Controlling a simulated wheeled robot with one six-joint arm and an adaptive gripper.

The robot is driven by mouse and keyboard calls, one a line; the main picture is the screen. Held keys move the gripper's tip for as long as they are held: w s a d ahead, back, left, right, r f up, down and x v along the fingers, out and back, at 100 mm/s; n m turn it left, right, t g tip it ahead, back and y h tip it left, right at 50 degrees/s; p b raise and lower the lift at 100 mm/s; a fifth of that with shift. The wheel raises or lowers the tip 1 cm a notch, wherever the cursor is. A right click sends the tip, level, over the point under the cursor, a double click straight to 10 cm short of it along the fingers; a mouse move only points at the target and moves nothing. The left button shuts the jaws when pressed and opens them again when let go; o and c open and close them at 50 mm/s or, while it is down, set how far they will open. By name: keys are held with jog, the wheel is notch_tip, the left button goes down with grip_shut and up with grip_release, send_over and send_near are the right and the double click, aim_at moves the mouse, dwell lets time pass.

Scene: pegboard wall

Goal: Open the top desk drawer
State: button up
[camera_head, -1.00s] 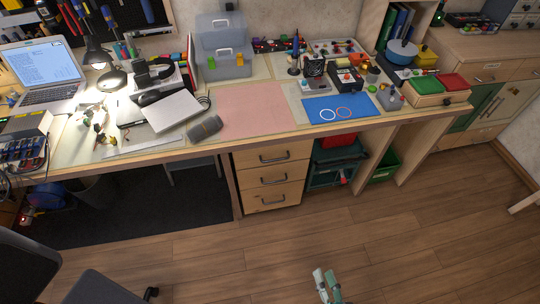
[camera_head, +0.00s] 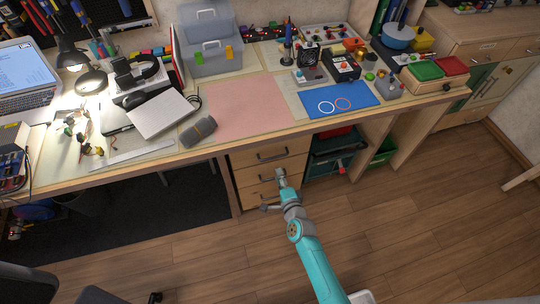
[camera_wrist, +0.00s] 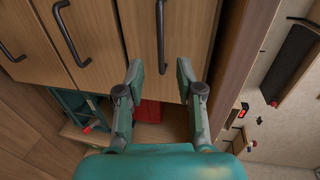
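The wooden drawer unit stands under the desk, its three drawers stacked and looking shut. The top drawer (camera_head: 290,150) has a dark bar handle (camera_head: 272,156). My gripper (camera_head: 281,176) is in front of the drawers, just below that handle in the head view, and hides part of the lower fronts. In the wrist view the drawers appear turned sideways, with the top drawer (camera_wrist: 190,40) rightmost. Its handle (camera_wrist: 160,35) lies ahead, in line with the gap between my open fingers (camera_wrist: 158,80). The fingers hold nothing, and I see no contact with the handle.
The desk (camera_head: 330,122) overhangs the drawers and carries many items. Right of the drawers are a dark green crate (camera_head: 328,165), a red box (camera_wrist: 148,110) and a desk side panel (camera_head: 400,150). Open wood floor (camera_head: 430,220) lies in front.

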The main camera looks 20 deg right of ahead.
aim_at(272, 158)
jog(key=x, duration=1)
jog(key=shift+w, duration=0.35)
grip_shut()
